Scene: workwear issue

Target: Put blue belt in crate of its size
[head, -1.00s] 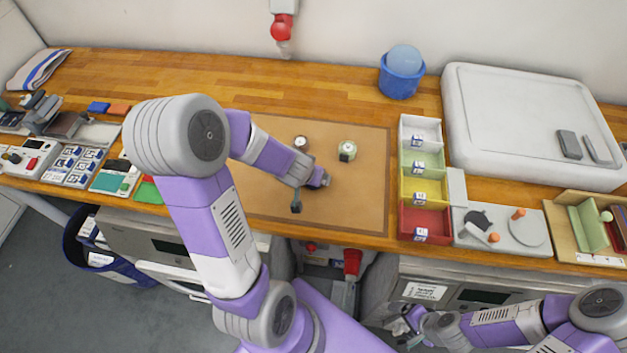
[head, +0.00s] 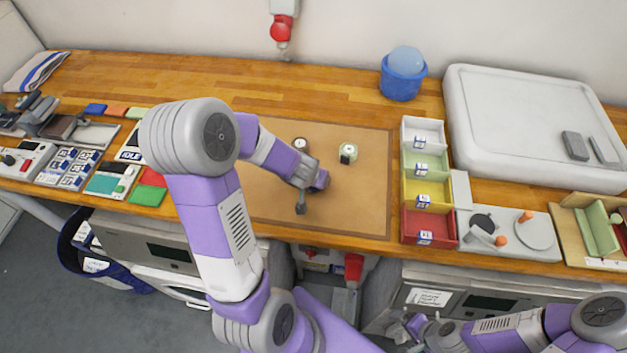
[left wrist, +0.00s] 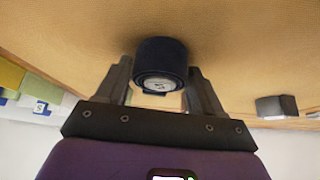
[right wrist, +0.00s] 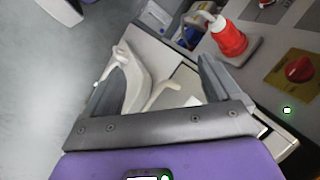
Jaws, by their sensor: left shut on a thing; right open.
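The blue belt (left wrist: 160,58) is a dark navy roll with a pale round tag, whose mark I cannot read surely. My left gripper (left wrist: 157,88) is shut on it, one finger on each side, low over the brown mat. In the head view my left gripper (head: 302,203) hides the belt. Four-coloured size crates stand right of the mat: white (head: 423,127), green (head: 408,160), yellow (head: 409,190) and red (head: 412,224). Each has a small front label, hard to read. My right gripper (right wrist: 155,95) is open and empty, low in front of the counter.
Cluttered devices fill the counter's left.

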